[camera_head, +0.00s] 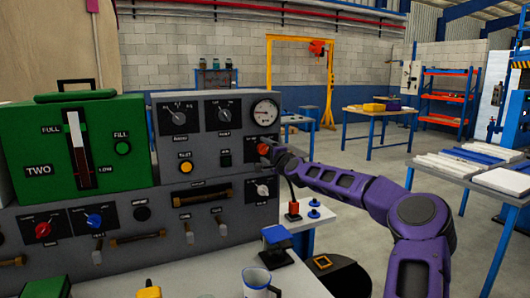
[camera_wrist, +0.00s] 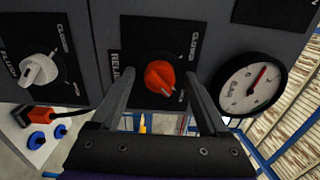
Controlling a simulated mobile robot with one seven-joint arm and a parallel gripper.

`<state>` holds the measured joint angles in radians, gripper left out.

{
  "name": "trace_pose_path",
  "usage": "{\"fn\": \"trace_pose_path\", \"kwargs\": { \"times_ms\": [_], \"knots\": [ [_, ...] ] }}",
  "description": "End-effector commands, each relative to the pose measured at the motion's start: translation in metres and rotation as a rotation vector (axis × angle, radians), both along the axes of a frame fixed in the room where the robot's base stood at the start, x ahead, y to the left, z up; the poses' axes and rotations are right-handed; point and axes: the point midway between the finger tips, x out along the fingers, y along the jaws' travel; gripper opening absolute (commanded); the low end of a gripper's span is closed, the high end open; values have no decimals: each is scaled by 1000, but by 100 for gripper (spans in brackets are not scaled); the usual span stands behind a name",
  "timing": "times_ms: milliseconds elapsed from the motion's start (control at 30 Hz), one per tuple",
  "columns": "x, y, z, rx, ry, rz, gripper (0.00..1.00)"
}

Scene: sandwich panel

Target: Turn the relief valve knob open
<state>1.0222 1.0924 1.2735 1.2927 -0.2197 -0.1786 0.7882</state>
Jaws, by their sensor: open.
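The relief valve knob is a red-orange knob (camera_wrist: 160,76) on a black plate with partly hidden "RELIEF" and "CLOSED" lettering. Its pointer ridge slants toward the lower right in the wrist view. In the head view the red knob (camera_head: 263,149) shows on the grey panel's right side, under the gauge, partly covered by my gripper. My gripper (camera_wrist: 159,82) is open, with one finger on each side of the knob in the wrist view. Gaps show between fingers and knob, and I see no clear contact. My gripper (camera_head: 274,153) reaches the panel from the right.
A round pressure gauge (camera_head: 265,112) sits just above the knob. A white flush knob (camera_head: 262,189) sits below it. A green box (camera_head: 75,146) with a gauge stands left. A mug (camera_head: 257,284) and a blue-topped item (camera_head: 276,245) stand on the bench below my arm.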

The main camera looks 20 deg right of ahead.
Motion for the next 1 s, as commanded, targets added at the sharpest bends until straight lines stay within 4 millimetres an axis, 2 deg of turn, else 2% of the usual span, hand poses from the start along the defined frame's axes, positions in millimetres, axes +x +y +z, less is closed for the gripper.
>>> {"fn": "trace_pose_path", "kwargs": {
  "times_ms": [167, 367, 1000],
  "knots": [
    [-2, 0, 0, -1, 0, 0, 78],
    [-24, -2, -1, -1, 1, -1, 78],
    [-149, -6, 0, -1, 1, -2, 78]
  ]
}}
